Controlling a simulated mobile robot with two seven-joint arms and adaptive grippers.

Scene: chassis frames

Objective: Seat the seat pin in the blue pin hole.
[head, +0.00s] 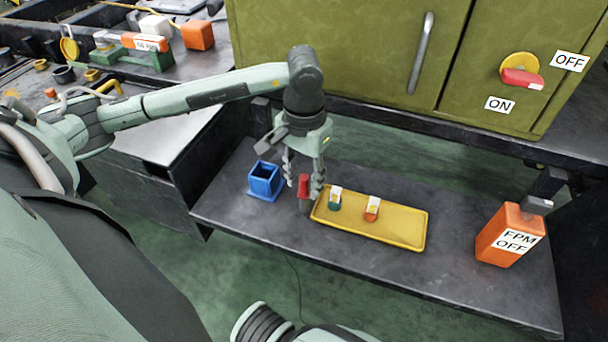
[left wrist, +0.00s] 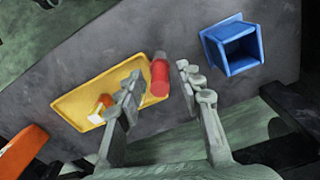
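The seat pin (head: 304,184), with a red upper part and a grey lower end, is upright by the left end of the yellow tray. It also shows in the left wrist view (left wrist: 160,79). My left gripper (head: 303,187) points down over it, open, with one finger on each side and visible gaps to the pin. I cannot tell whether the pin's lower end rests on the shelf or the tray's edge. The blue pin hole (head: 264,181) is an open square socket on the shelf, left of the gripper; it shows at upper right in the left wrist view (left wrist: 236,47). My right gripper is not in view.
The yellow tray (head: 400,236) holds a green-and-white piece (head: 335,202) and an orange-and-white piece (head: 371,210). An orange block marked FPM OFF (head: 508,240) stands at the shelf's right. A green cabinet (head: 350,50) rises behind. The shelf (head: 452,276) is bare in front of the tray.

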